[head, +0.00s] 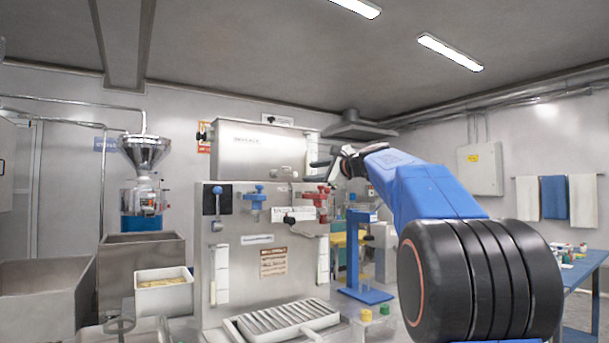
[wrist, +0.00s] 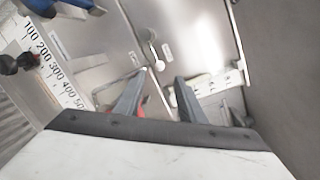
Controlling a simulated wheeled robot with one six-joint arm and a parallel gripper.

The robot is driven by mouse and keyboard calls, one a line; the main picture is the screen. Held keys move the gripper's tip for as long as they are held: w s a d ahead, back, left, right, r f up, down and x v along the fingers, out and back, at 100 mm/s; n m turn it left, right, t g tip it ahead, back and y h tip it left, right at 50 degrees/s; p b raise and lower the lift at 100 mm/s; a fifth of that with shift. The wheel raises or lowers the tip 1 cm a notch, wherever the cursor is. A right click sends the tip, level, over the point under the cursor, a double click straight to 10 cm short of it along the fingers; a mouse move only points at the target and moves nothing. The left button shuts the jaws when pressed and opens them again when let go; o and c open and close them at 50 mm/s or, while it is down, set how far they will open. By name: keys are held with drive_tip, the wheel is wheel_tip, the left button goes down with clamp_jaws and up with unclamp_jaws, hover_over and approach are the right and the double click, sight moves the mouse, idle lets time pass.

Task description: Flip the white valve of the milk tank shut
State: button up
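The milk tank (head: 255,150) is a steel box on top of the steel machine in the head view. A small white valve (head: 287,171) shows low on its front, near the right end. In the wrist view a white lever-like valve (wrist: 152,44) sits on the steel face (wrist: 190,35), just beyond my fingertips. My gripper (wrist: 162,77) is open, with a gap between its two grey fingers and nothing between them. In the head view my gripper (head: 320,165) is right of the valve, seen small and partly hidden by my wrist. I cannot tell whether it touches anything.
A blue lever (head: 217,200) is further left. A ribbed drip tray (head: 290,320) juts out at the front. A grinder (head: 143,195) stands back left.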

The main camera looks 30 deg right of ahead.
drive_tip(key=s+d, duration=0.1)
drive_tip(key=s, duration=0.8)
drive_tip(key=shift+s+d+r, duration=0.2)
drive_tip(key=shift+s+d, duration=0.1)
drive_tip(key=shift+s, duration=0.1)
